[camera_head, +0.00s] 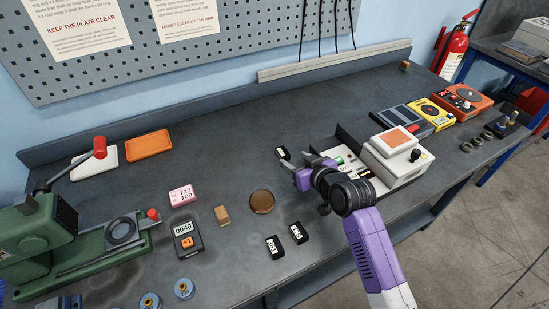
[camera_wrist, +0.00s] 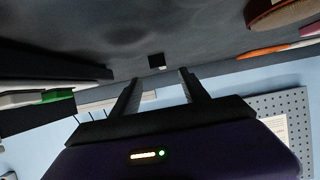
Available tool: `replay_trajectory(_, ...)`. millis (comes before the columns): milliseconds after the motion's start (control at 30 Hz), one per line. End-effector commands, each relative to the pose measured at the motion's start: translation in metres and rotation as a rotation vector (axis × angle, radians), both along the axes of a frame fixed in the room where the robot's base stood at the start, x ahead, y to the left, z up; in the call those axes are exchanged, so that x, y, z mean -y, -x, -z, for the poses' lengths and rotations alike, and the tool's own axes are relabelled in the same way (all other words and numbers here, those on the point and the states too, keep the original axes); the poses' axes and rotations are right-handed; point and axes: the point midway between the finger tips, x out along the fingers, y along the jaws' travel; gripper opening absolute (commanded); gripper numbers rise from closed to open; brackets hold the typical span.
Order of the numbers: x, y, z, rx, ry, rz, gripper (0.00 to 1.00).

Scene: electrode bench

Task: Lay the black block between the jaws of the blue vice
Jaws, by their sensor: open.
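A small black block (camera_head: 283,153) with a pale face lies on the bench just beyond my gripper (camera_head: 292,167) in the head view. In the wrist view a small black block (camera_wrist: 156,60) shows ahead of my fingertips (camera_wrist: 157,78), roughly centred between them and apart from them. My gripper is open, with nothing between its fingers. Two more black blocks with white labels, one (camera_head: 275,246) and another (camera_head: 298,234), stand near the front edge. A blue piece (camera_head: 65,302) is cut off at the bottom left; I cannot tell whether it is the vice.
A tray with a white device (camera_head: 397,148) stands right beside my gripper. A green machine (camera_head: 45,240) fills the far left. The bench behind the black block is clear.

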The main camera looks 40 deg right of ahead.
Motion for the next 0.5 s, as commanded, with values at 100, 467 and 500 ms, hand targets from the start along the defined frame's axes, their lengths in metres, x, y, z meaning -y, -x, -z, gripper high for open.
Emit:
replay_trajectory(100,0.003,-0.01,0.004,0.002,-0.007,0.003,0.53)
replay_trajectory(467,0.014,-0.043,0.02,0.001,-0.005,0.0,0.53)
replay_trajectory(500,0.015,-0.048,0.023,0.001,-0.004,0.0,0.53)
